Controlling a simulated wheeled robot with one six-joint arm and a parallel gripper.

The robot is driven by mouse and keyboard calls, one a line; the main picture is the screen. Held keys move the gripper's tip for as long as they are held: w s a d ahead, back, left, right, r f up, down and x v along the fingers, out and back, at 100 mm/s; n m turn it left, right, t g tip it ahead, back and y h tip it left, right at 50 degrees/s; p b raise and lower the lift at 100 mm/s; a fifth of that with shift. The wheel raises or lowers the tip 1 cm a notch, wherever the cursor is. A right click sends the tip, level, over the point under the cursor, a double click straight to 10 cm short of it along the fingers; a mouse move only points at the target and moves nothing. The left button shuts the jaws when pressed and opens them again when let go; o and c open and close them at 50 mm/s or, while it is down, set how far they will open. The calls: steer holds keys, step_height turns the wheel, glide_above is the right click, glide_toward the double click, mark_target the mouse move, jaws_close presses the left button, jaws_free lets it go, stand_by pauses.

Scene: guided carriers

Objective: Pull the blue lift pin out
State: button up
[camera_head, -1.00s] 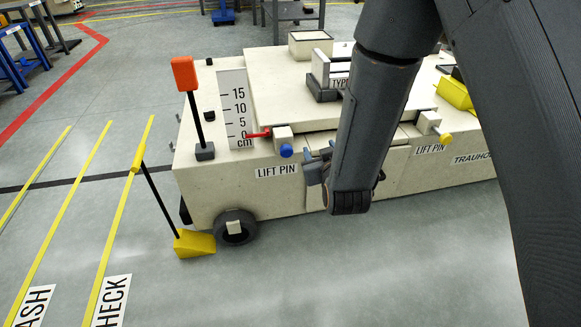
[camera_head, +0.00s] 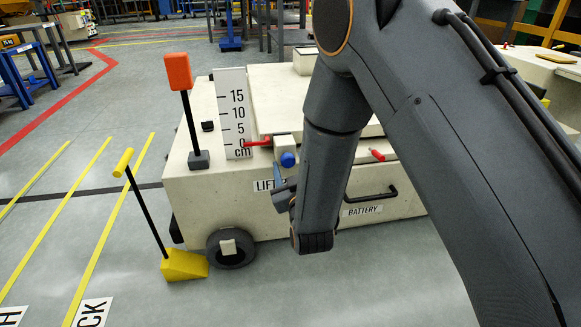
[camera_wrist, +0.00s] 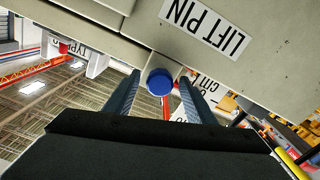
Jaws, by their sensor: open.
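The blue lift pin (camera_head: 288,159) shows its round knob at the end of a pale block on the side of the beige carrier (camera_head: 350,205), under the height scale. My gripper (camera_head: 281,190) is beside and just below the knob in the head view, partly hidden by my arm. In the wrist view the knob (camera_wrist: 160,82) lies between the tips of my two open fingers (camera_wrist: 157,90). The pin's shaft is hidden in the block.
A LIFT PIN label (camera_wrist: 205,22) is on the carrier's side. A red pointer (camera_head: 258,143) meets the scale (camera_head: 234,112) near 0. An orange-topped lever (camera_head: 184,110) and a yellow wheel chock (camera_head: 184,265) with a handle are to the left. The floor in front is clear.

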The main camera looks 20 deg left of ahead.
steer(key=shift+x, duration=0.8)
